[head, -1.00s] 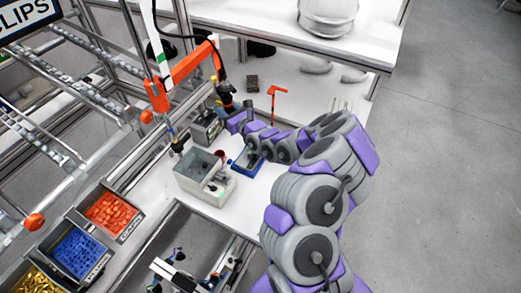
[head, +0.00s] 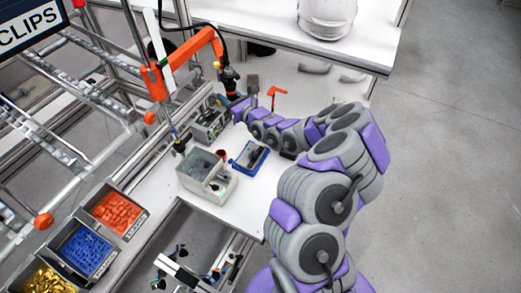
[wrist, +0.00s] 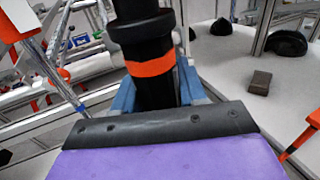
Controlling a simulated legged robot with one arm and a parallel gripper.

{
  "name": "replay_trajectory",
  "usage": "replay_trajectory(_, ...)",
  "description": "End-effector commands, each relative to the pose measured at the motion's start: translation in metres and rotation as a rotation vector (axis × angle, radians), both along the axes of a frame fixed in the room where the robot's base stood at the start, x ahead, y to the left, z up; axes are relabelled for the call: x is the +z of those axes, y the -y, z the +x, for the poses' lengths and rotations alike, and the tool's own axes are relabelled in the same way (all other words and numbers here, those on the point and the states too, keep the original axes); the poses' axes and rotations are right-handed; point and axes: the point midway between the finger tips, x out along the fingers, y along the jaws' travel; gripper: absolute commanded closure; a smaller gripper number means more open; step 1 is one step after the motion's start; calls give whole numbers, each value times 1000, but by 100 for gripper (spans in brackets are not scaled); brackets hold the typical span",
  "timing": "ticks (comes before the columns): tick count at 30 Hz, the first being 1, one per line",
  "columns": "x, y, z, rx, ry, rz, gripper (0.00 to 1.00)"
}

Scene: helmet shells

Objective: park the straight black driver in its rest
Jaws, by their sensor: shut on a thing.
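The straight black driver (head: 229,82) stands near the orange arm at the back of the white bench. In the wrist view the driver (wrist: 155,60) is a thick black cylinder with an orange band. My gripper (wrist: 157,92) is shut on it, with blue fingers on both sides. In the head view my gripper (head: 236,104) is small and partly hidden by its own purple and grey links. The driver's lower end is hidden in the wrist view. I cannot make out the driver's rest with certainty, nor whether the driver touches it.
An orange jointed arm (head: 185,63) reaches over the bench close to the driver. A thin orange stand (head: 274,92) and a dark block (head: 252,79) are nearby. A grey box (head: 205,176) and blue tray (head: 249,156) stand in front. Parts bins (head: 113,212) are at left.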

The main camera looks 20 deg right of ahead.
Motion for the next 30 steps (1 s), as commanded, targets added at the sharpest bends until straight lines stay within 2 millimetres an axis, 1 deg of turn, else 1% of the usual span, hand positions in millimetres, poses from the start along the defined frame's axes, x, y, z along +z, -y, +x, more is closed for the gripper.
replay_trajectory(1,-1,7,-1,-2,1,-2,100)
replay_trajectory(21,1,74,-11,-3,1,-4,100)
replay_trajectory(25,1,83,-12,-2,3,-1,100)
replay_trajectory(30,1,86,-13,0,2,0,100)
